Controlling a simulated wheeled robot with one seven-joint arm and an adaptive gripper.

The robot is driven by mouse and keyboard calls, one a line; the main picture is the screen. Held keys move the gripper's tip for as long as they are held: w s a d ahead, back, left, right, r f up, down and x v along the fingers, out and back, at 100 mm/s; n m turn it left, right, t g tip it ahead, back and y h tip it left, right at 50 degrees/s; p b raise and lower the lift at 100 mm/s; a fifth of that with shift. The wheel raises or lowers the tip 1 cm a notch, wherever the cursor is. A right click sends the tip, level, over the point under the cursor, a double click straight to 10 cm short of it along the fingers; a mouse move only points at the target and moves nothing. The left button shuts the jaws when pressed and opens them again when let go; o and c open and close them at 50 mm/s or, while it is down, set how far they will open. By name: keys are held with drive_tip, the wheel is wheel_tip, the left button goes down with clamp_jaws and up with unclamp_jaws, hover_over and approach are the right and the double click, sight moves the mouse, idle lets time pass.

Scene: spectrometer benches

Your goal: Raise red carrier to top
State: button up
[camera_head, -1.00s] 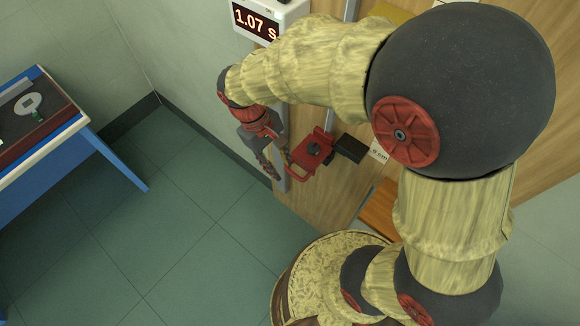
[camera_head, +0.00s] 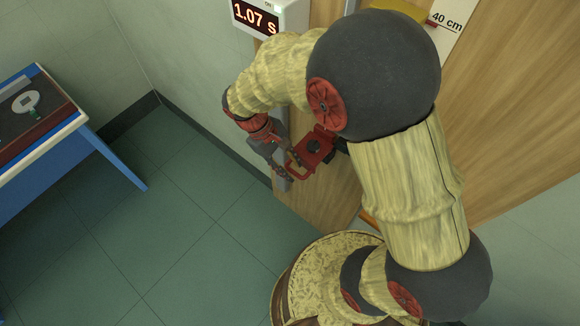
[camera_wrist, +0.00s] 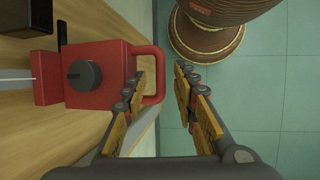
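The red carrier (camera_wrist: 88,72) is a block with a dark round knob and a red loop handle (camera_wrist: 160,76) on its right side in the wrist view. In the head view, the carrier (camera_head: 318,146) sits low on the wooden board, partly hidden by my arm. My gripper (camera_wrist: 160,70) is open, with one finger on each side of the handle's outer bar in the wrist view. The left finger overlaps the handle loop; I cannot tell whether it touches. In the head view my gripper (camera_head: 281,168) is at the handle's left.
A 40 cm label (camera_head: 447,22) is at the upper right. A blue-framed table (camera_head: 105,150) stands at the left. The green floor between is clear.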

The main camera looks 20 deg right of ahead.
drive_tip(key=shift+c, duration=1)
clamp_jaws()
